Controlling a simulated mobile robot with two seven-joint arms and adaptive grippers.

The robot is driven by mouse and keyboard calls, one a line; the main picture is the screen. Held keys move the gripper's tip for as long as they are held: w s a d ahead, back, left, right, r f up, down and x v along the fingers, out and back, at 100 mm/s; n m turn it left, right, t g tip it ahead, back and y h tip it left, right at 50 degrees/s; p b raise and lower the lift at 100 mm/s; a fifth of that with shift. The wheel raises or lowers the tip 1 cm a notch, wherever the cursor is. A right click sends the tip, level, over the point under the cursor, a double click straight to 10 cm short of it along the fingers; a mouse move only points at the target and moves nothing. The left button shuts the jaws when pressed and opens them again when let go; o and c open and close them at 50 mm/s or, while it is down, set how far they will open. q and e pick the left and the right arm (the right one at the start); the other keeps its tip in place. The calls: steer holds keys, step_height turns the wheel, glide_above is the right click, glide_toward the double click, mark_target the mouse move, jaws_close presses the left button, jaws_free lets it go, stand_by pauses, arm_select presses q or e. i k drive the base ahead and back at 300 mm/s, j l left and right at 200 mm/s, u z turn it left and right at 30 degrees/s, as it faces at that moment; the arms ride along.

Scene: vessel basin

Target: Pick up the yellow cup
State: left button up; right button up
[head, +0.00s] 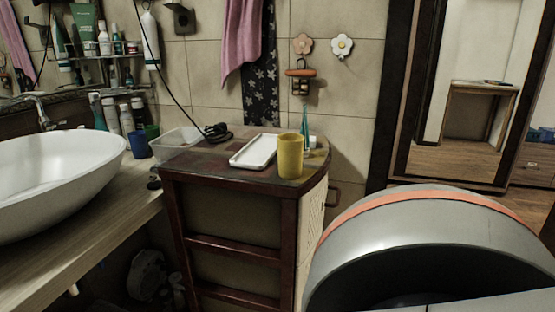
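The yellow cup (290,157) stands upright on the front right part of the top of a dark wooden cabinet (215,180). It is beside the right end of a white tray (254,151); I cannot tell whether they touch. Neither of my grippers shows in the head view. A large grey rounded part with an orange band, at the lower right, seems to be my own body.
A clear plastic container (178,143) and a black coiled cable (216,132) lie left of the tray. A teal toothbrush-like item (305,125) stands behind the cup. A white basin (60,175) is on the wooden counter (85,245) at left.

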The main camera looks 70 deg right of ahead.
mark_target(290, 146)
steer(key=z, duration=2)
